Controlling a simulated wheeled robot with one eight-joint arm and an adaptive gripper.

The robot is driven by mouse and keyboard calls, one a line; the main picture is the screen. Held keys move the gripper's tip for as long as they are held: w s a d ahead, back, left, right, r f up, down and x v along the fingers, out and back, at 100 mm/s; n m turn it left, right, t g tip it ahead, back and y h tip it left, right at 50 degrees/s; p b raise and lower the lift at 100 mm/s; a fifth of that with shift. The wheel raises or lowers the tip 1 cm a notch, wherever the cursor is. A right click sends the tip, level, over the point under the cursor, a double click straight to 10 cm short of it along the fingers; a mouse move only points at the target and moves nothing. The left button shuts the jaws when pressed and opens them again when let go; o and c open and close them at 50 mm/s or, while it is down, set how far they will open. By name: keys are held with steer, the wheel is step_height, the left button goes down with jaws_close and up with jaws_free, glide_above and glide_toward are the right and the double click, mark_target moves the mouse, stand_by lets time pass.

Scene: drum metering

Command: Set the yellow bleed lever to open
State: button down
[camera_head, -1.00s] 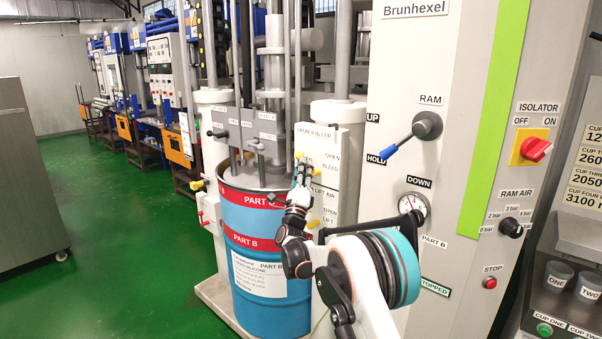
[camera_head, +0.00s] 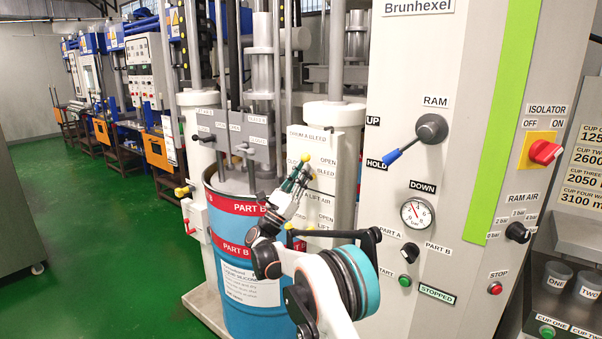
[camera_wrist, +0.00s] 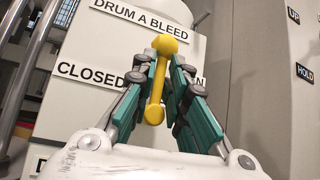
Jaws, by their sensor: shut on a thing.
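The yellow bleed lever (camera_wrist: 158,80) is between my gripper's green fingers in the wrist view, below the "DRUM A BLEED" label (camera_wrist: 140,17). It stands nearly upright in that picture, its larger round end at the top, leaning slightly right. The "CLOSED" label (camera_wrist: 80,70) is to its left. The right-hand label is mostly hidden behind a finger, with only its last letter showing. My gripper (camera_wrist: 160,75) is shut on the lever. In the head view, my gripper (camera_head: 299,174) is at the white panel, with a yellow knob (camera_head: 305,157) at its tips.
The blue drum (camera_head: 243,260) stands left of my arm, close to it. The grey cabinet (camera_head: 385,110) on the right carries a blue-handled ram lever (camera_head: 405,150) and a gauge (camera_head: 417,213). Another yellow handle (camera_head: 182,191) is left of the drum. Green floor is open at left.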

steer(key=shift+w+r+m+g+h, duration=0.1)
steer(key=shift+r+m+g+h, duration=0.2)
steer(key=shift+m, duration=0.2)
steer(key=c, duration=1.7)
jaws_free()
steer(key=shift+d+f, duration=0.1)
steer(key=shift+d, duration=0.1)
steer(key=shift+a+f, duration=0.15)
steer(key=v, duration=1.1)
steer(key=shift+a+f, duration=0.15)
steer(key=shift+f, duration=0.1)
